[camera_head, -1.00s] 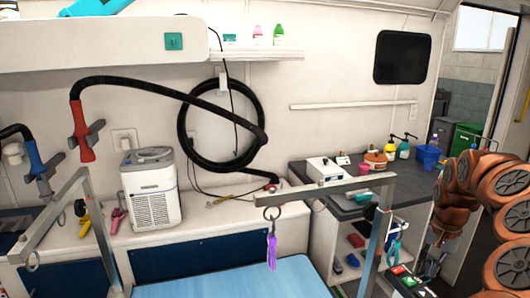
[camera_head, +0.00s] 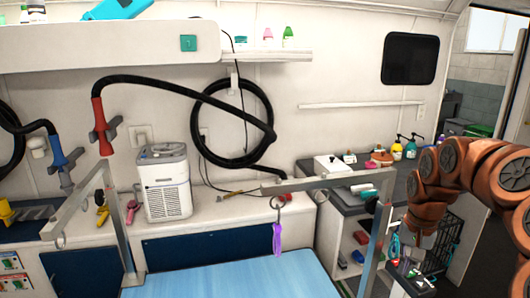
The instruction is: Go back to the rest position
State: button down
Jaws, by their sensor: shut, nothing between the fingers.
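My arm comes in from the right edge in the head view, with brown-orange links. It bends down, and my gripper (camera_head: 412,264) is at its lower end, small and dark, in front of the shelf unit at the right. The fingers are shut with nothing seen held in them. Their tips are hard to make out against the small items behind. The gripper is right of the blue table top and apart from it.
The blue grooming table (camera_head: 235,279) lies at the bottom centre, with metal arms above it and a purple tool (camera_head: 277,238) hanging. A white dryer unit (camera_head: 163,182) stands on the back bench. The dark counter (camera_head: 345,198) at right carries bottles. A doorway is far right.

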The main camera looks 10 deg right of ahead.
jog(key=s+a+r+n, duration=0.2)
jog(key=s+a+n, duration=0.1)
jog(key=a, duration=0.8)
jog(key=s+a+f+n, duration=0.1)
jog(key=s+a, duration=0.3)
jog(key=s, duration=0.3)
jog(key=s+a+f+n+g, duration=0.1)
jog(key=s+a+f, duration=0.1)
jog(key=s+a, duration=0.2)
jog(key=s+a+f+n+g, duration=0.1)
jog(key=s+a, duration=0.3)
jog(key=s, duration=0.6)
jog(key=shift+s+a+f+n+p, duration=0.4)
jog(key=shift+f+n+p, duration=0.1)
jog(key=shift+n, duration=0.1)
jog(key=shift+w, duration=0.1)
